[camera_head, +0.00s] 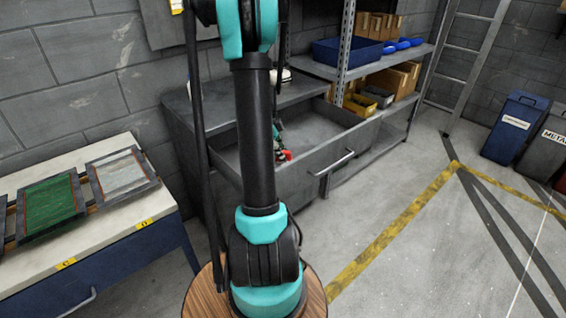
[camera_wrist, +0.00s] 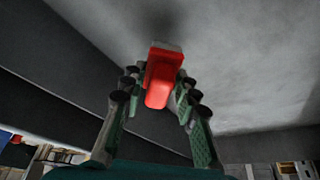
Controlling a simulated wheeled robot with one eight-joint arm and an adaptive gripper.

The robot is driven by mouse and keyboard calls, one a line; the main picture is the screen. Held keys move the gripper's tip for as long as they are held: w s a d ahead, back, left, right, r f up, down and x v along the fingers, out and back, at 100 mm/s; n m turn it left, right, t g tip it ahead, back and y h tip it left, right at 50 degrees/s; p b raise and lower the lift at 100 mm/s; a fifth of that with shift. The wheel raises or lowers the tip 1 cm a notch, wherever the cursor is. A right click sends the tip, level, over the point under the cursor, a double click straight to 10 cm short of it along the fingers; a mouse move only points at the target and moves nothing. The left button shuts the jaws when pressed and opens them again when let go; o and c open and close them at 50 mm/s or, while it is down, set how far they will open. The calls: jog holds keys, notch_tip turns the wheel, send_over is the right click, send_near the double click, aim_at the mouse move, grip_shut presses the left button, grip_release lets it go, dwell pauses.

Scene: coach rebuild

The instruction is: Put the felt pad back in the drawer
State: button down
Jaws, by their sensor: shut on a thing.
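The felt pad (camera_wrist: 160,82) is a red block with a grey face at its far end. In the wrist view it sits between the fingers of my gripper (camera_wrist: 160,88), which is shut on it. In the head view the red pad (camera_head: 284,155) shows small inside the open grey drawer (camera_head: 318,175), with my gripper (camera_head: 277,146) partly hidden behind my arm. In the wrist view, the grey face points toward the drawer's floor (camera_wrist: 240,75), with a dark shadow beyond it. I cannot tell whether it touches the floor.
The drawer's front has a metal handle (camera_head: 335,163). A shelf rack (camera_head: 345,45) with a blue bin (camera_head: 347,51) and cardboard boxes stands to the right. A bench (camera_head: 90,250) with framed panels is at left. The drawer's visible floor is otherwise clear.

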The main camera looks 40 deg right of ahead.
jog(key=shift+f, duration=1.75)
jog(key=c, duration=1.1)
grip_release()
jog(key=shift+f, duration=0.1)
jog(key=shift+c, duration=0.2)
jog(key=v, duration=1.2)
jog(key=s+a+f+n+t+y, duration=0.1)
jog(key=s+a+n, duration=0.3)
jog(key=a+n, duration=0.4)
jog(key=s+a+f+n+t+y, duration=0.1)
jog(key=s+a+f+n+t, duration=0.1)
jog(key=s+a+n, duration=0.3)
jog(key=s+a+f+n+t+y, duration=0.1)
jog(key=s+a+n+t, duration=0.3)
jog(key=a+n, duration=0.9)
jog(key=s+a, duration=0.1)
jog(key=a, duration=0.2)
jog(key=shift+s+a+f, duration=0.25)
